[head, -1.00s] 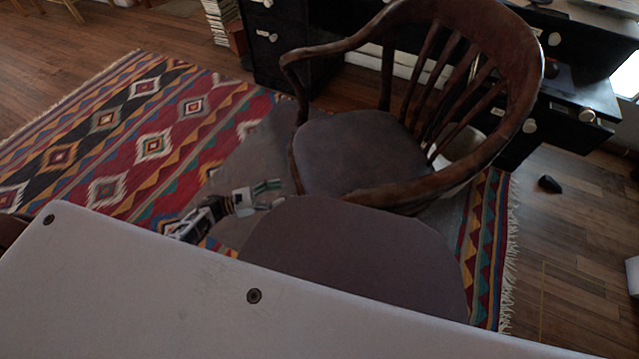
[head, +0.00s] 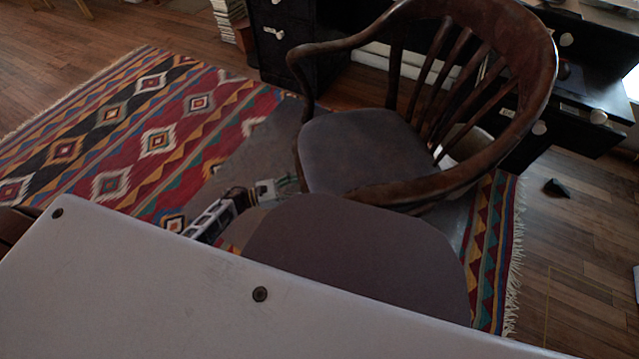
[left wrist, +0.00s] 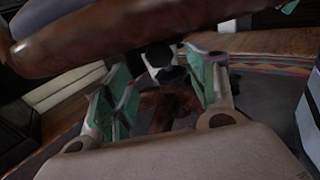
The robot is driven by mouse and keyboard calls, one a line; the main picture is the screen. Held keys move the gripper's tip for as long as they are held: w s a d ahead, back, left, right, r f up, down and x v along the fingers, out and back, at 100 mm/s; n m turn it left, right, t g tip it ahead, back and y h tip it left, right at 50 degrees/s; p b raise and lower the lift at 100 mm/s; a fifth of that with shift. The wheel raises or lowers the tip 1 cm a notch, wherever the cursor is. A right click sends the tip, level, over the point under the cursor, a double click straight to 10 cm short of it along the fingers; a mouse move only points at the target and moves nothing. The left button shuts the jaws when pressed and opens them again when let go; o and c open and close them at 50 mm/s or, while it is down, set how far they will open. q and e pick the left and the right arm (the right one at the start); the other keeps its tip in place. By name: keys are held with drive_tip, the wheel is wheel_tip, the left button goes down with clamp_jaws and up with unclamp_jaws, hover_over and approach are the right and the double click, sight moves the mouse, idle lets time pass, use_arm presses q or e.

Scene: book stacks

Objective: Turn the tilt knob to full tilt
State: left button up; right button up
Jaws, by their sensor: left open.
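A wooden swivel chair (head: 375,140) with a dark seat stands on the rug. My left gripper (head: 284,186) is low at the near left side of the seat, partly hidden by a grey rounded shape in front. In the left wrist view, my left gripper (left wrist: 162,78) is open, with green finger pads apart and nothing between them. A small black and white knob-like part (left wrist: 163,60) shows beyond the fingertips, roughly between them. I cannot tell for sure that it is the tilt knob, or how it is turned. My right gripper is out of view.
A brown wooden chair part (left wrist: 130,32) crosses above the fingers in the wrist view, close to them. A patterned rug (head: 150,140) lies under the chair. A dark desk with drawers (head: 285,35) stands behind.

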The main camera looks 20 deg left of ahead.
use_arm(q)
drive_tip(key=b+x, duration=0.1)
drive_tip(key=x, duration=0.6)
drive_tip(key=shift+d, duration=0.1)
drive_tip(key=shift+c, duration=0.2)
drive_tip(key=shift+c, duration=1.1)
drive_tip(key=c, duration=0.8)
